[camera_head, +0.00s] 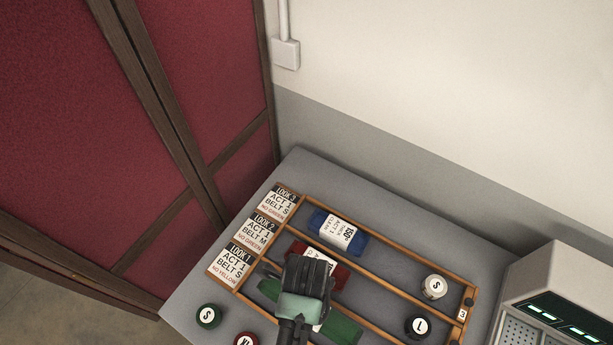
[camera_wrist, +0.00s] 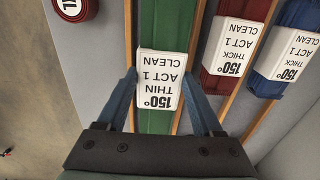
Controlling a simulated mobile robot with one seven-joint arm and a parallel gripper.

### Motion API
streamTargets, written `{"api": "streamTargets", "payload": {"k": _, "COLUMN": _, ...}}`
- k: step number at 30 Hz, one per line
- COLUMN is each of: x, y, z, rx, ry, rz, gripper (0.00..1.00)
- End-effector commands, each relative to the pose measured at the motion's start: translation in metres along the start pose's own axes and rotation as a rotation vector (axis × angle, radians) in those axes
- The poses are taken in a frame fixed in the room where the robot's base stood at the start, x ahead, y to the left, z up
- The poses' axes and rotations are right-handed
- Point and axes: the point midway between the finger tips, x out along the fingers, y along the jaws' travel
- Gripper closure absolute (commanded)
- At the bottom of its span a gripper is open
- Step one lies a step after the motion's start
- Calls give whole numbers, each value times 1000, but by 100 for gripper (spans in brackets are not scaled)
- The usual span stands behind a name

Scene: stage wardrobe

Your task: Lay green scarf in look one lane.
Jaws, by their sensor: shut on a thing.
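The green scarf (camera_head: 341,328) has a white tag reading thin, act 1, clean. My gripper (camera_head: 303,288) covers its middle in the head view, with green showing on both sides. In the wrist view my gripper's fingers (camera_wrist: 160,82) are shut across the scarf (camera_wrist: 165,30). The scarf lines up with the look one lane (camera_head: 238,287), the nearest lane of the wooden rack, between its slats. Whether it rests on the lane floor or is held slightly above is unclear. The look 1 card (camera_head: 231,262) reads belt S, no yellow.
A red scarf (camera_head: 335,275) lies in the middle lane and a blue scarf (camera_head: 324,222) in the far lane. White (camera_head: 434,287) and black (camera_head: 418,326) rolls sit at the rack's right end. Green (camera_head: 208,316) and red (camera_head: 246,340) rolls sit outside its near side. A grey device (camera_head: 560,295) stands right.

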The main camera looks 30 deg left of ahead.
Motion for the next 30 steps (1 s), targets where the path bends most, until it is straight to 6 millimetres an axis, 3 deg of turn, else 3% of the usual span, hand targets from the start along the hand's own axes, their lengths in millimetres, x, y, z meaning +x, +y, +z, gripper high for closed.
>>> {"api": "streamTargets", "payload": {"k": 13, "x": 51, "y": 0, "z": 0, "rx": -3, "ry": 0, "rz": 1, "gripper": 92}}
{"api": "streamTargets", "payload": {"k": 27, "x": 61, "y": 0, "z": 0, "rx": -2, "ry": -1, "rz": -1, "gripper": 92}}
{"api": "streamTargets", "payload": {"k": 28, "x": 60, "y": 0, "z": 0, "rx": -3, "ry": -1, "rz": -1, "gripper": 27}}
{"api": "streamTargets", "payload": {"k": 30, "x": 60, "y": 0, "z": 0, "rx": -3, "ry": -1, "rz": -1, "gripper": 20}}
